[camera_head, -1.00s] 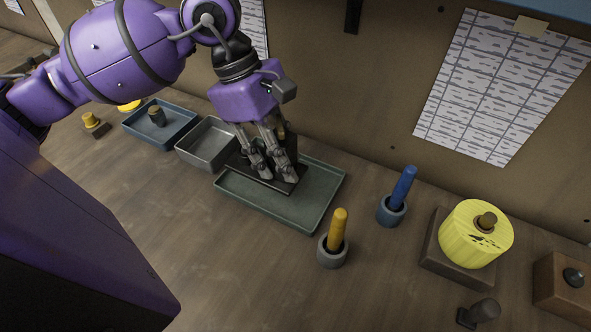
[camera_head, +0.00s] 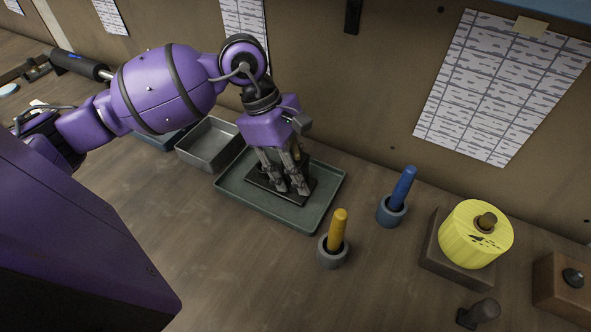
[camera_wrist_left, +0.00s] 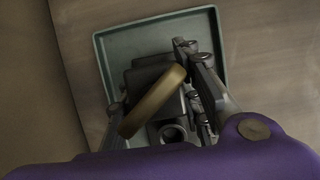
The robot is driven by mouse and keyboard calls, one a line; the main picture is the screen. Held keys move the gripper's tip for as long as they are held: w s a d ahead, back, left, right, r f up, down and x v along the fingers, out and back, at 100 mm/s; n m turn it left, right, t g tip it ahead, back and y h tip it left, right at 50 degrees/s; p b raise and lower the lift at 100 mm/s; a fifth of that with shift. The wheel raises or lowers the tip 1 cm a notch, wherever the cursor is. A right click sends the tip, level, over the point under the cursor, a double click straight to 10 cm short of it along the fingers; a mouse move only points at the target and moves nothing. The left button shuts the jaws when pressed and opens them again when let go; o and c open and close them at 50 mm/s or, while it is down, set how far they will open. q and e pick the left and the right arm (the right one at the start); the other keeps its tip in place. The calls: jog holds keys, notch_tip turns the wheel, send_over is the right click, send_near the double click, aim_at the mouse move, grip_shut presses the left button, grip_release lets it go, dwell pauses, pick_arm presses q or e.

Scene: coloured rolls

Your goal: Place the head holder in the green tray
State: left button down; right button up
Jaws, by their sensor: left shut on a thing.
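The green tray (camera_head: 322,216) lies on the bench in the middle of the head view. The head holder is a dark flat plate (camera_head: 262,183) with a block on it, and it is inside the tray's outline. My left gripper (camera_head: 288,190) comes down from above and is shut on the holder. In the left wrist view the dark holder (camera_wrist_left: 146,78) shows a round socket and a tan bar between the fingers, with the green tray rim (camera_wrist_left: 150,28) around it. I cannot tell whether the plate touches the tray floor. My right gripper is out of view.
A grey tray (camera_head: 207,160) stands just left of the green one. A yellow-handled tool (camera_head: 338,230) and a blue-handled tool (camera_head: 403,187) stand in round holders at right. A yellow roll (camera_head: 474,240) sits beyond them.

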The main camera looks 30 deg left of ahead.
pick_arm(q)
jog(key=c, duration=1.7)
grip_release()
jog(key=shift+f, duration=0.2)
jog(key=o, duration=0.4)
jog(key=shift+o, duration=0.2)
jog(key=shift+r, duration=0.1)
jog(key=shift+r, duration=0.2)
jog(key=v, duration=0.7)
jog(key=shift+r, duration=0.15)
jog(key=shift+a, duration=0.15)
